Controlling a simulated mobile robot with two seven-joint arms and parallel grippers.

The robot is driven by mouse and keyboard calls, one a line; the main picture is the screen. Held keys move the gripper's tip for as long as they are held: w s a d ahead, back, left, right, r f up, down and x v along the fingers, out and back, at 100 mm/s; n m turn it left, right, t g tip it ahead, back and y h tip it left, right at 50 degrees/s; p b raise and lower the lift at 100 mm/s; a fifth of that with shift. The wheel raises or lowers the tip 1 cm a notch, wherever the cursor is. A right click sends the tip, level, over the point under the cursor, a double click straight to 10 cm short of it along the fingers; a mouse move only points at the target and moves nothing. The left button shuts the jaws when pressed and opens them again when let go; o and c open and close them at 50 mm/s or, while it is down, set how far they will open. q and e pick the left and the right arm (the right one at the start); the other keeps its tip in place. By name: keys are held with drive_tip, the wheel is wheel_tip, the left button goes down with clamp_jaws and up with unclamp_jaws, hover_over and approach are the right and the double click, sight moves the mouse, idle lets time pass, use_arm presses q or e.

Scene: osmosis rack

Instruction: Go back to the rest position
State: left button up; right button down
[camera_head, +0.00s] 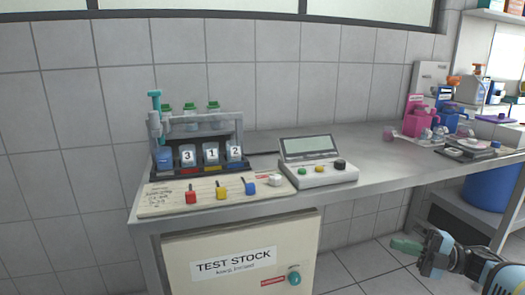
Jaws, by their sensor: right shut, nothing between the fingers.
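My right gripper (405,246) comes in from the lower right, in front of the bench and over the floor. Its fingers are shut with nothing between them, and it touches nothing that I can see. My left gripper is not in view. The osmosis rack (240,142) stands at the left end of the bench. It holds green-capped bottles above and a row of containers below, some marked 3, 1 and 2. A board (155,200) with red, yellow, blue and white pieces lies in front. A grey device (345,176) with a screen and coloured knobs stands to its right.
The grey bench (380,150) runs along the tiled wall. A cabinet (190,250) labelled TEST STOCK stands under its left end. Pink and blue holders (418,122) and bottles crowd the right side. A blue bin (487,188) is below. Floor around my right gripper looks clear.

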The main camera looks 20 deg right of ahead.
drive_tip(key=s+a+f+m+t+h+p, duration=0.1)
drive_tip(key=s+a+f+m+h+p, duration=0.3)
drive_tip(key=s+a+f+m+p, duration=0.45)
drive_tip(key=s+a+f+m+t+h+p, duration=0.1)
drive_tip(key=s+a+f+m+h+p, duration=0.4)
drive_tip(key=a, duration=0.6)
use_arm(q)
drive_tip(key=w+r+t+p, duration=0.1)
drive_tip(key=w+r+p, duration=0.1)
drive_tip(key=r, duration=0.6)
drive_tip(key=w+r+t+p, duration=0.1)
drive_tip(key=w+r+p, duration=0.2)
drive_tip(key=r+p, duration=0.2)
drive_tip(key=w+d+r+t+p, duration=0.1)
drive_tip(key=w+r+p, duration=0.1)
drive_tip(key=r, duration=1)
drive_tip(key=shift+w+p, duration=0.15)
drive_tip(key=shift+p, duration=0.6)
use_arm(e)
drive_tip(key=s+a+r+m+g+h, duration=0.1)
drive_tip(key=s+a+r+m+g, duration=0.2)
drive_tip(key=s+a, duration=0.4)
drive_tip(key=s+a+r+m+g+h, duration=0.2)
drive_tip(key=s+a+r+m, duration=0.3)
drive_tip(key=s, duration=0.9)
drive_tip(key=a+m+g, duration=0.1)
drive_tip(key=a, duration=0.2)
drive_tip(key=shift+s+r, duration=0.2)
drive_tip(key=shift+r, duration=0.1)
